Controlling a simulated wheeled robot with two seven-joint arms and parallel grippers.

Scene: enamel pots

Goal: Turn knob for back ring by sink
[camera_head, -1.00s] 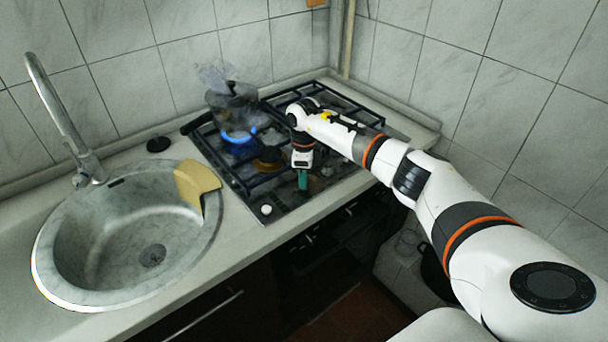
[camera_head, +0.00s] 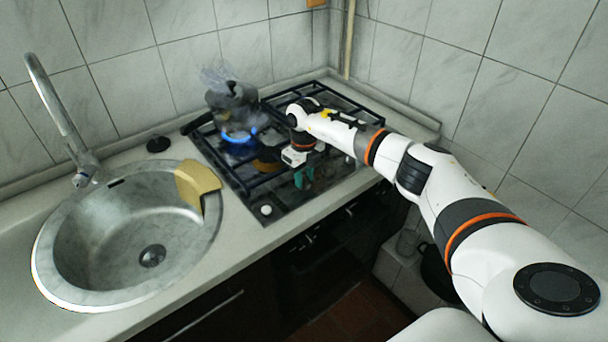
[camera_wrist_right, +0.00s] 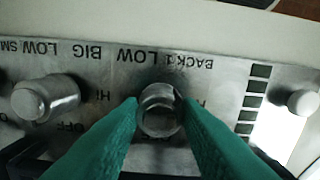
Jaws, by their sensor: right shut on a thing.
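In the right wrist view, a silver round knob (camera_wrist_right: 161,108) on the stove's metal panel sits between the green fingertips of my right gripper (camera_wrist_right: 160,112). The upside-down label "BACK 1 LOW" is by this knob. In the head view my right gripper (camera_head: 303,178) points down at the front of the gas stove (camera_head: 262,213). The back ring by the sink burns with a blue flame (camera_head: 238,136) under a dark pot (camera_head: 232,100), with steam or smoke above it. The knob is hidden by the gripper in the head view. My left gripper is not in view.
Another knob (camera_wrist_right: 45,98) is on the left in the wrist view, and a smaller round one (camera_wrist_right: 301,102) is on the right. The round sink (camera_head: 75,290) lies left of the stove, with a beige board (camera_head: 197,181) at its rim. Tiled walls close off the back and right.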

